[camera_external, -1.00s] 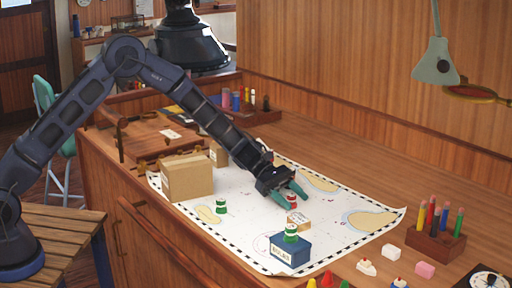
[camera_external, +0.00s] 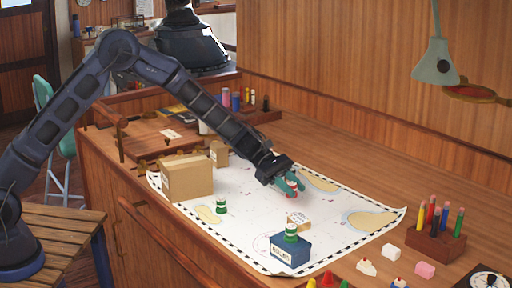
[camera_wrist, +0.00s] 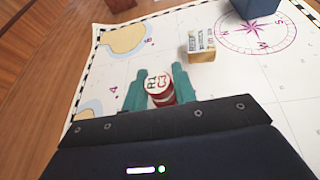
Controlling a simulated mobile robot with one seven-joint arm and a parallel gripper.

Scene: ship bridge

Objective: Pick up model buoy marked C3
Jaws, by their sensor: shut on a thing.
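A small red-and-white buoy (camera_external: 292,193) is between the teal fingers of my gripper (camera_external: 290,184), over the white chart (camera_external: 335,215). In the wrist view, the buoy's pale top (camera_wrist: 158,82) faces the camera and bears red marks that look like C3, with other characters beside them. My gripper (camera_wrist: 159,90) is shut on it, one finger on each side. The buoy looks upright; its lower part is partly hidden by the fingers. I cannot tell for sure how far it is above the chart.
A small tan box (camera_external: 299,221) lies near the gripper. Cardboard boxes (camera_external: 187,178) stand left. A pencil holder (camera_external: 436,245) is at right.

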